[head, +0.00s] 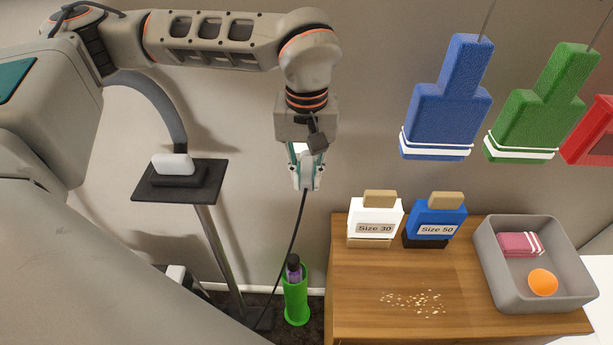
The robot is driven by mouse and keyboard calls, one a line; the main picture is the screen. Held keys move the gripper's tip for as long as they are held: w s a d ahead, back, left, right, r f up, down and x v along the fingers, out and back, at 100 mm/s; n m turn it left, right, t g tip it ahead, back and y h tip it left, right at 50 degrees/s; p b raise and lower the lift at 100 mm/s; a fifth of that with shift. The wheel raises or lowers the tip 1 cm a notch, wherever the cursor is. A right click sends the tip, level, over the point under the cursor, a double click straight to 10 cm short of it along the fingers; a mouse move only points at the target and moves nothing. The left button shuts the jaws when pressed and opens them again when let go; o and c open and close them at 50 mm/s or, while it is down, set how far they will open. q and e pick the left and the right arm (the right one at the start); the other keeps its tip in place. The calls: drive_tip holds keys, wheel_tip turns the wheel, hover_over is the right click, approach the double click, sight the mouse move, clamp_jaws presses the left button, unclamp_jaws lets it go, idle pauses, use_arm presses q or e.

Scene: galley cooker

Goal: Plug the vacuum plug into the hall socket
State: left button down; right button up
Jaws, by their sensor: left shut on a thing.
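My left gripper (306,182) points down in front of the grey wall, left of the wooden cabinet. It is shut on the vacuum plug, which is mostly hidden between the fingers. A dark cable (299,225) hangs from the plug and runs down toward the floor, left of the green holder. I cannot make out a hall socket for certain; a small white box (176,274) shows low at the left, partly hidden by my body. My right gripper is not in view.
A black stand (209,190) with a white piece (172,164) is at left. A green holder (296,301) stands on the floor. The wooden cabinet (350,300) bears two labelled boxes, crumbs and a grey bin (495,268). Blue (447,110) and green (540,110) brush-shaped things hang above.

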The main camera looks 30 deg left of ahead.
sight(308, 154)
use_arm(q)
drive_tip(key=shift+w+a, duration=0.25)
drive_tip(key=shift+w, duration=0.2)
drive_tip(key=shift+w, duration=0.1)
drive_tip(key=shift+w+a, duration=0.15)
drive_tip(key=shift+w, duration=0.15)
drive_tip(key=shift+w+a+p, duration=0.25)
drive_tip(key=shift+w+p, duration=0.05)
drive_tip(key=shift+w, duration=0.15)
drive_tip(key=shift+w+a, duration=0.35)
drive_tip(key=shift+w, duration=0.45)
drive_tip(key=shift+w+p, duration=0.1)
drive_tip(key=shift+p, duration=0.2)
drive_tip(key=shift+w+a, duration=0.15)
drive_tip(key=shift+w, duration=0.05)
drive_tip(key=shift+w+a, duration=0.2)
drive_tip(key=shift+w, duration=0.15)
